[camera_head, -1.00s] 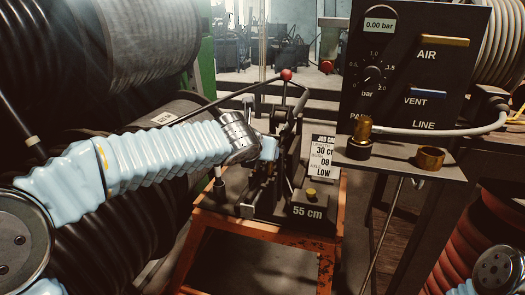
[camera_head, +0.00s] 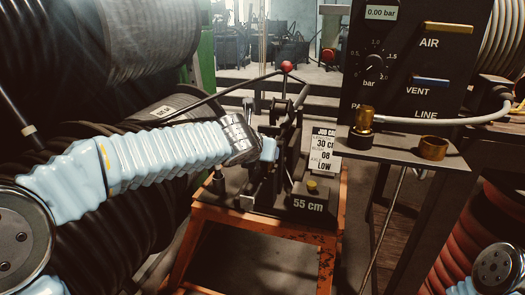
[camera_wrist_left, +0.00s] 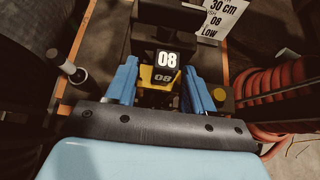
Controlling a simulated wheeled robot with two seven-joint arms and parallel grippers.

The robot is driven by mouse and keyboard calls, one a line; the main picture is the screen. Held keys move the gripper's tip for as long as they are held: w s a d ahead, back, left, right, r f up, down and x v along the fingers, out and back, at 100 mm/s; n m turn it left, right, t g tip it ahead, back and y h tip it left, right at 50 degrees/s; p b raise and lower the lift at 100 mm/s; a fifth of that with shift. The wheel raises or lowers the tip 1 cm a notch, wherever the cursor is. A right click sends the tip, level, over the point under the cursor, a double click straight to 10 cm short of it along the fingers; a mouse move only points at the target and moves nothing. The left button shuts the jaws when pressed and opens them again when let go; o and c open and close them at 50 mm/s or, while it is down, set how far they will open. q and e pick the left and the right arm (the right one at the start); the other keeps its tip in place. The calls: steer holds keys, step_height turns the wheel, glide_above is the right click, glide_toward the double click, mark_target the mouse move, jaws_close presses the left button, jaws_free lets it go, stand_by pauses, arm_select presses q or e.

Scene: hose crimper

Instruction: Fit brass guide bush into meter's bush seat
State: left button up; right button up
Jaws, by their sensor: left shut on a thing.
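The meter (camera_head: 310,203) is a dark device marked "55 cm" on an orange stand. My left gripper (camera_head: 268,149) is at its upright dark parts. In the left wrist view its two blue fingers (camera_wrist_left: 164,88) are shut on a yellow, brass-coloured piece marked "08" (camera_wrist_left: 162,76), which I take as the guide bush. A black block with a white "08" label (camera_wrist_left: 167,58) stands directly beyond it. The bush seat is not clear to see, and I cannot tell whether the bush touches it. My right gripper is out of view; only part of the right arm shows.
A pressure panel (camera_head: 415,60) with a shelf stands at right, carrying a brass fitting (camera_head: 364,120) and a brass ring (camera_head: 433,148). A job card (camera_head: 324,150) is behind the meter. A red-knobbed lever (camera_head: 287,66) rises above it. Hose reels crowd the left.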

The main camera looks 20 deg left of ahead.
arm_select(q)
steer(key=shift+f, duration=0.25)
steer(key=o, duration=1.3)
steer(key=shift+s+r, duration=0.25)
steer(key=p+v, duration=0.1)
steer(key=v, duration=1.2)
steer(key=shift+s+f+p, duration=0.1)
steer(key=shift+p, duration=0.2)
